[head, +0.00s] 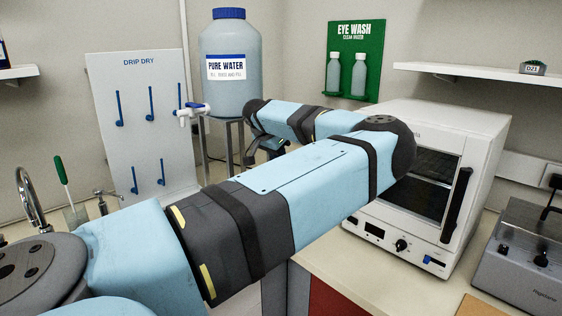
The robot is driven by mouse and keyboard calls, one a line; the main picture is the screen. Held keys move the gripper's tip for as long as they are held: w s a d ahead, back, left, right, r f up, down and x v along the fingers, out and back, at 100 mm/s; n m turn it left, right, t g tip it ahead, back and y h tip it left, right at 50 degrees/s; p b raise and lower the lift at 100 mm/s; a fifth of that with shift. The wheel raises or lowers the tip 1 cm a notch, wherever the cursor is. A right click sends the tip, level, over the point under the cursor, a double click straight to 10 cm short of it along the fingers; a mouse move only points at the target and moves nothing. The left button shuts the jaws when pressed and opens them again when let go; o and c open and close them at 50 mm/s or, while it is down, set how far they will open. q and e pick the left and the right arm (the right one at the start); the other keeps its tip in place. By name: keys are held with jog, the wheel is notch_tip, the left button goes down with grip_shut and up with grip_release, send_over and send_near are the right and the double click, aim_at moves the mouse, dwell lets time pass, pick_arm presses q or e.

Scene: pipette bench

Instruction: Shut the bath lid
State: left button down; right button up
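A grey metal bench unit (520,262) with dark knobs and a black upright part stands at the right edge. It may be the bath, but the picture cuts it off, and I cannot tell how its lid stands. My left arm comes in from the lower left, bends in front of the oven and folds back. My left gripper (262,150) hangs at the far end of that arm, in front of the water tank stand and well away from the grey unit. Its fingers are small and dark, so its opening is unclear. My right gripper is out of view.
A white oven (430,180) stands on the bench (385,268), left of the grey unit. A blue-capped pure water tank (231,85) stands behind my arm. A drip-dry board (140,90), tap (30,190) and green-handled brush (64,178) are at left. A shelf (470,75) overhangs the right.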

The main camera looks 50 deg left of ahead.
pick_arm(q)
jog(key=shift+f+b, duration=0.4)
jog(key=shift+f, duration=0.3)
jog(key=shift+s, duration=0.15)
jog(key=shift+f, duration=0.1)
jog(key=shift+a+r, duration=0.1)
jog(key=shift+r, duration=0.35)
notch_tip(320, 180, up, 4)
jog(key=shift+r+p, duration=0.15)
jog(key=shift+p, duration=0.25)
jog(key=v, duration=0.8)
jog(key=shift+s, duration=0.5)
